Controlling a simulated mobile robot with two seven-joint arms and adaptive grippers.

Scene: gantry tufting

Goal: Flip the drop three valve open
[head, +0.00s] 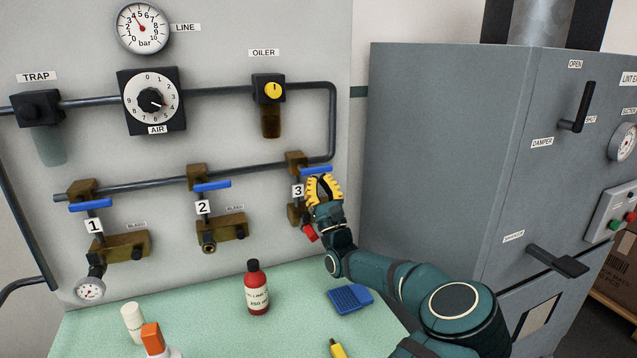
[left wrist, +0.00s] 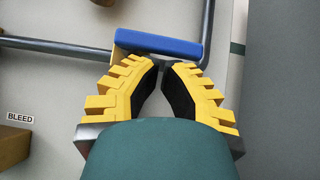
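The drop three valve (head: 295,161) is a brass body on the lower pipe, above the number 3 label. Its blue lever (head: 316,169) points right, crosswise to the drop; it also shows in the left wrist view as a blue bar (left wrist: 158,43). My left gripper (head: 324,180), with yellow toothed fingers, is just below the lever. In the left wrist view its fingertips (left wrist: 161,66) are nearly together, with a narrow gap and nothing between them. The lever lies beyond the tips; I cannot tell if they touch it. The gripper hides part of the drop. My right gripper is not in view.
Similar blue levers sit at drop one (head: 90,205) and drop two (head: 212,185). A grey cabinet (head: 450,150) stands close on the right. A red bottle (head: 257,288) and a blue pad (head: 350,298) are on the green bench top (head: 210,320) below.

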